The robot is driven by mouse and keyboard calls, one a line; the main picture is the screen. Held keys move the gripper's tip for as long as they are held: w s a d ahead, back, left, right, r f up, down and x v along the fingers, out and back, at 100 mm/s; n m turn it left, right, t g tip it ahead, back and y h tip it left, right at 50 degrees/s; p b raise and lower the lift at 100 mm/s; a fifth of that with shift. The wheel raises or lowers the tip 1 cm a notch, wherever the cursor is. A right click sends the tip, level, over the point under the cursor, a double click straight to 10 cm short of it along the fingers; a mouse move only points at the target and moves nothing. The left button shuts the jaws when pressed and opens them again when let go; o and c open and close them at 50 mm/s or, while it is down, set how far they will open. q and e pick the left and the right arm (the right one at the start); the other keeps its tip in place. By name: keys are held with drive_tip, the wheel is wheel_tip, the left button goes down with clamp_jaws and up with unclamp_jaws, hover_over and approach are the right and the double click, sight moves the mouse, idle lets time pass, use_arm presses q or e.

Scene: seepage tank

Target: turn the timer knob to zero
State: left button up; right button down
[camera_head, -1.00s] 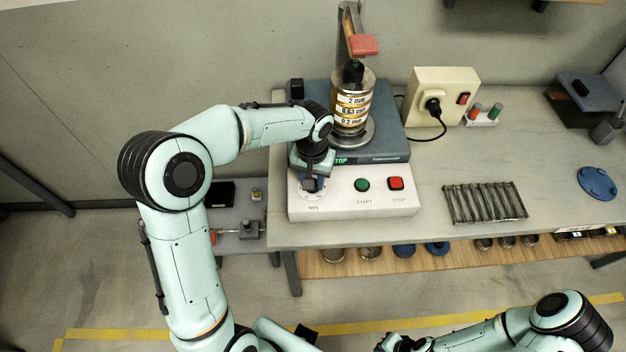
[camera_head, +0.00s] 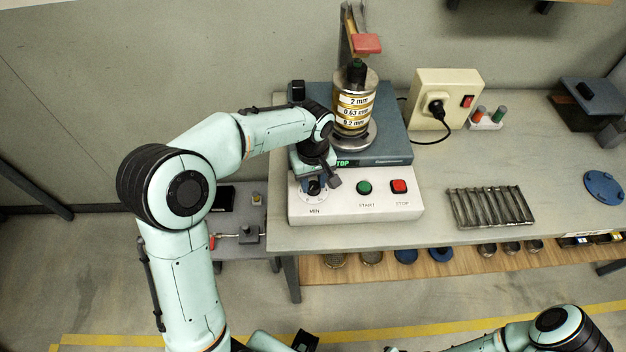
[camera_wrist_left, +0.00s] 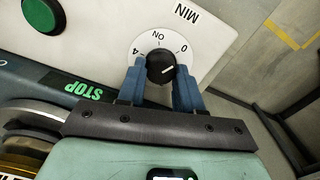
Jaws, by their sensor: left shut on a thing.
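The timer knob (camera_wrist_left: 160,68) is a round black knob on a white dial marked 4, ON and 0, with MIN printed beside it. My left gripper (camera_wrist_left: 160,80) is shut on the knob, one blue finger on each side. A short pale mark on the knob points roughly toward the 0 side; its exact alignment is hard to tell. In the head view, my left gripper (camera_head: 314,186) reaches down to the dial at the left of the white control panel (camera_head: 340,212), partly hiding it. My right arm shows at the lower right, its gripper cut off.
A green START button (camera_head: 363,188) and a red STOP button (camera_head: 399,186) sit right of the dial. Behind the panel stands a sieve stack (camera_head: 352,112) under a red-handled clamp (camera_head: 367,44). A metal rack (camera_head: 490,207) lies on the bench further right.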

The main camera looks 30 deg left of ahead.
sight(313, 185)
idle(0.4)
use_arm(q)
drive_tip(key=o, duration=1)
drive_tip(key=shift+o, duration=0.2)
drive_tip(key=shift+r, duration=0.15)
wheel_tip(313, 185, up, 13)
drive_tip(key=p, duration=0.1)
drive_tip(key=shift+p, duration=0.4)
use_arm(e)
drive_tip(key=shift+w+r, duration=0.8)
drive_tip(key=shift+r, duration=0.3)
drive_tip(key=shift+s, duration=0.1)
